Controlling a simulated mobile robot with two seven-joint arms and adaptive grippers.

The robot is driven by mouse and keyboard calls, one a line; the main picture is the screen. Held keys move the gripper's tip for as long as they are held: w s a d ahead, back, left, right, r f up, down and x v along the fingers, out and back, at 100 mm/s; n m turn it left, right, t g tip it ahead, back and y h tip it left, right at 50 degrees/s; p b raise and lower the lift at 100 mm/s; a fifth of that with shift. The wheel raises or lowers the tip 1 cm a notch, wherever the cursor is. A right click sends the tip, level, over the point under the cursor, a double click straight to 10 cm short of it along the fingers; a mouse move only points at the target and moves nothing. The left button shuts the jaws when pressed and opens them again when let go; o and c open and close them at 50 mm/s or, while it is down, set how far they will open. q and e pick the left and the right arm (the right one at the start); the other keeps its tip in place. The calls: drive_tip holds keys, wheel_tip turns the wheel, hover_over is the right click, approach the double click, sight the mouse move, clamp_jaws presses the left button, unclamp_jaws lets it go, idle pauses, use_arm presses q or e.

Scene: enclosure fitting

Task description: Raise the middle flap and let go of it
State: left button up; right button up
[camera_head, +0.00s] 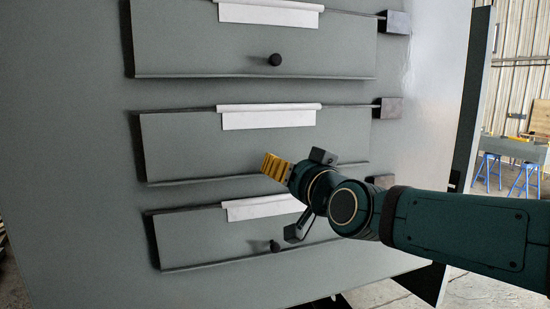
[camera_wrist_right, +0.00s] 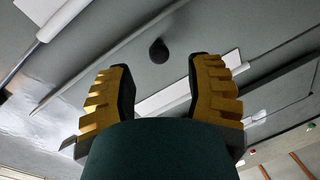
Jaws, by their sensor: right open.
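The middle flap (camera_head: 190,150) is a wide grey plate on the large grey panel, with a white hinge strip (camera_head: 268,116) at its upper edge and a lip along its lower edge. It hangs down, lying close to the panel. My right gripper (camera_head: 268,168) is in front of it near its lower middle and hides its knob in the head view. In the right wrist view the black round knob (camera_wrist_right: 158,52) shows beyond and between the spread yellow fingers of that gripper (camera_wrist_right: 160,72), apart from both. My left gripper is not in view.
A similar upper flap (camera_head: 190,40) with a black knob (camera_head: 275,59) and a lower flap (camera_head: 200,238) with a knob (camera_head: 274,246) also hang down. Grey blocks (camera_head: 388,108) stand at the hinge rods' right ends. My right arm crosses the lower right.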

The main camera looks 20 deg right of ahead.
sight(274, 142)
drive_tip(key=shift+w+a+p, duration=0.25)
drive_tip(key=shift+w+p, duration=0.1)
drive_tip(key=shift+w, duration=1)
drive_tip(key=shift+w+a+p, duration=0.2)
drive_tip(key=shift+w+p, duration=0.1)
drive_tip(key=shift+w, duration=1.05)
clamp_jaws()
